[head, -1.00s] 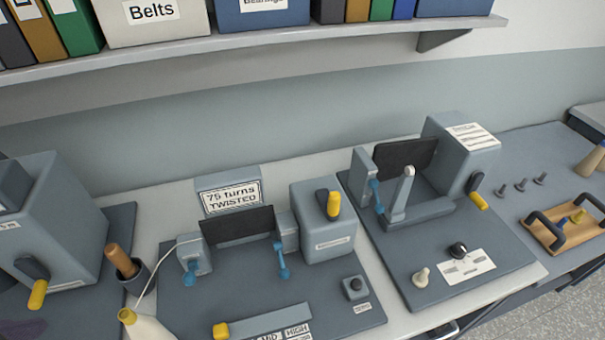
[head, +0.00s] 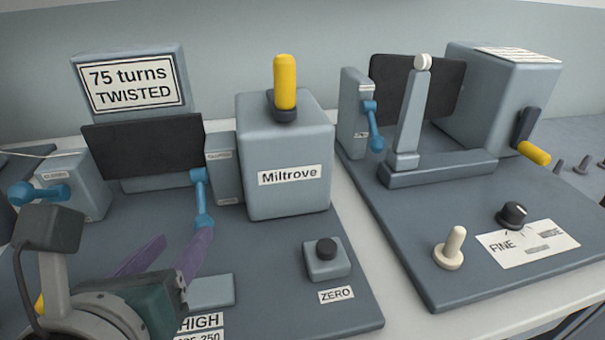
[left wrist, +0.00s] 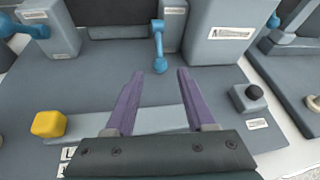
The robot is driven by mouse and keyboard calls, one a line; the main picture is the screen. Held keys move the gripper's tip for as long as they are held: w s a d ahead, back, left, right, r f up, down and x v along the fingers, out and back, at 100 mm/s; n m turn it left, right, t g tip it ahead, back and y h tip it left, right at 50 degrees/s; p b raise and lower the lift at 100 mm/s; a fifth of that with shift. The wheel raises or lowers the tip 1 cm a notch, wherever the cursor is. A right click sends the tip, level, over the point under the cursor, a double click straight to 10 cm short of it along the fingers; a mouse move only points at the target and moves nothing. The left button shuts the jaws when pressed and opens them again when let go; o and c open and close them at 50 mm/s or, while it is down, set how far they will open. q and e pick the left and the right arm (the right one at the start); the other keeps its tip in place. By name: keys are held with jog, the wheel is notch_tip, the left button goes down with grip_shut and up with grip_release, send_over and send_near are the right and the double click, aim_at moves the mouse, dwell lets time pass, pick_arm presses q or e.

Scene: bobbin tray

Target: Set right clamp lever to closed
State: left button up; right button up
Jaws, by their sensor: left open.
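The right clamp lever (head: 202,200) is blue and hangs down from the right clamp block (head: 224,165), beside the dark panel on the machine marked 75 turns TWISTED. It also shows near the top middle of the left wrist view (left wrist: 158,45). My left gripper (head: 182,240) has purple fingers, spread apart with nothing between them. In the left wrist view its fingertips (left wrist: 160,74) point at the lever, just short of its lower knob and apart from it. The left clamp lever (head: 38,193) is also blue and points left. My right gripper is not in view.
The grey Miltrove box (head: 287,150) with a yellow handle stands right of the lever. The ZERO button (head: 326,255) is in front of it. A yellow slider knob (left wrist: 48,123) lies at the left of the wrist view. Another machine (head: 505,105) stands at the right.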

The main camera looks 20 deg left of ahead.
aim_at(200, 216)
pick_arm(q)
jog(key=shift+w+f, duration=0.15)
jog(key=shift+w, duration=0.2)
jog(key=b+x, duration=0.1)
jog(key=x, duration=0.8)
jog(key=shift+a, duration=0.15)
jog(key=shift+c, duration=0.2)
grip_shut()
dwell(0.7)
